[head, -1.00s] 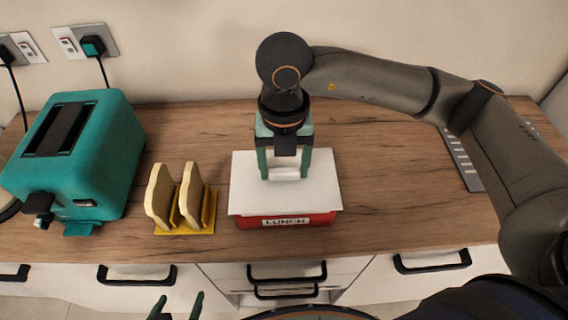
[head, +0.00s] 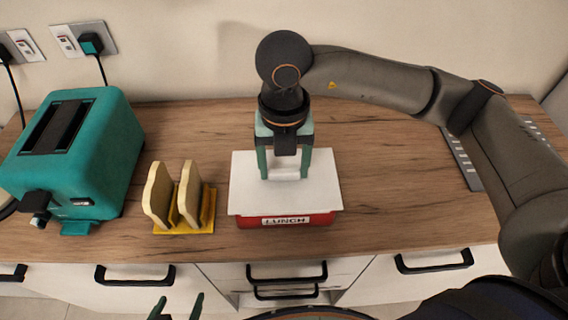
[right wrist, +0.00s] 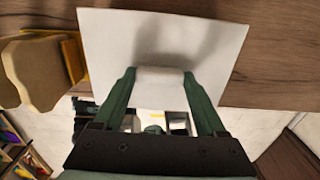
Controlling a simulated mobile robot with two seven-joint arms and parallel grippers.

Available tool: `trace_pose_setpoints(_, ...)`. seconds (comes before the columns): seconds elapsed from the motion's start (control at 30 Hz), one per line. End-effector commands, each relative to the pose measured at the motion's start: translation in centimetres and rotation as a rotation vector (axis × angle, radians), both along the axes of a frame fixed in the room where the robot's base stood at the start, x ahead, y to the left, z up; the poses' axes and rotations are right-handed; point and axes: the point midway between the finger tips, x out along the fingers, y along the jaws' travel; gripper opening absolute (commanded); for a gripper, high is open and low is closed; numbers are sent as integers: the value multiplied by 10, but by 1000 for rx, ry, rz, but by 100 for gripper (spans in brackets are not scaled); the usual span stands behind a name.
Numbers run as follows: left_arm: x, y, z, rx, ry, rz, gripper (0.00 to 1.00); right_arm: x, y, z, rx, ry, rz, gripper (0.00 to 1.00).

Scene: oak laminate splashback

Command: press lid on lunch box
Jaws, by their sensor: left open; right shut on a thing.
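The red lunch box (head: 300,221) with a "LUNCH" label stands on the wooden counter near its front edge. Whether the lid is pressed fully down cannot be told. My right gripper (head: 285,174) is above the lid, its fingers shut on the lid's white handle (right wrist: 160,78). The lid also shows in the right wrist view (right wrist: 110,45), where it hides the box. My left gripper (head: 178,308) shows only its green fingertips at the bottom edge, apart and empty, in front of the counter.
A yellow rack (head: 207,222) with two bread slices (head: 188,193) stands just left of the box. A teal toaster (head: 85,150) is further left, plugged into the wall. A grey slotted strip (head: 463,160) lies at right. The counter (head: 400,190) right of the box is clear.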

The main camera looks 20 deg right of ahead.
Motion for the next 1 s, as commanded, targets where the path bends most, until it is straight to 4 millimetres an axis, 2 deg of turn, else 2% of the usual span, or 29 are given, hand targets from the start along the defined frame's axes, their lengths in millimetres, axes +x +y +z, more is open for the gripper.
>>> trace_pose_setpoints(0.47,0,0,-2,0,0,0,100,0,0,-1,1,-1,0,20)
trace_pose_setpoints(0.5,0,0,-2,0,0,0,100,0,0,-1,1,-1,0,78)
trace_pose_setpoints(0.7,0,0,-2,0,0,0,100,0,0,-1,1,-1,0,100)
trace_pose_setpoints(1.0,0,0,-2,0,0,0,100,0,0,-1,0,0,0,100)
